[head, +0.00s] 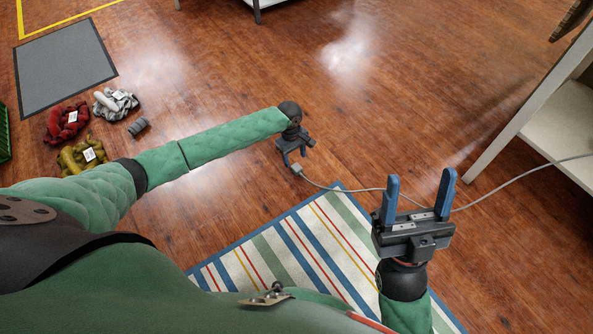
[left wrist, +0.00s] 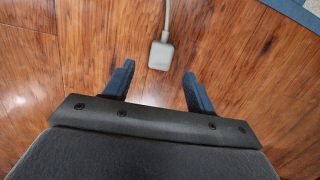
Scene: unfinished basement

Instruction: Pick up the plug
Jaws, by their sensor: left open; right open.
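The plug (head: 297,168) is a small pale grey block on the end of a grey cable, lying on the wooden floor. In the left wrist view the plug (left wrist: 161,56) is at the top middle, ahead of the fingertips and roughly centred between them. My left gripper (head: 296,150) points down over the floor right beside the plug, and its open fingers show in the left wrist view (left wrist: 153,80) with nothing between them. My right gripper (head: 419,190) is open and empty, fingers up, at the lower right of the head view.
The cable (head: 505,184) runs right, passing behind my right gripper toward a white shelf unit (head: 560,134). A striped rug (head: 283,245) lies in front. Red, grey and olive bundles (head: 67,122) and a grey mat (head: 64,66) lie at the left.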

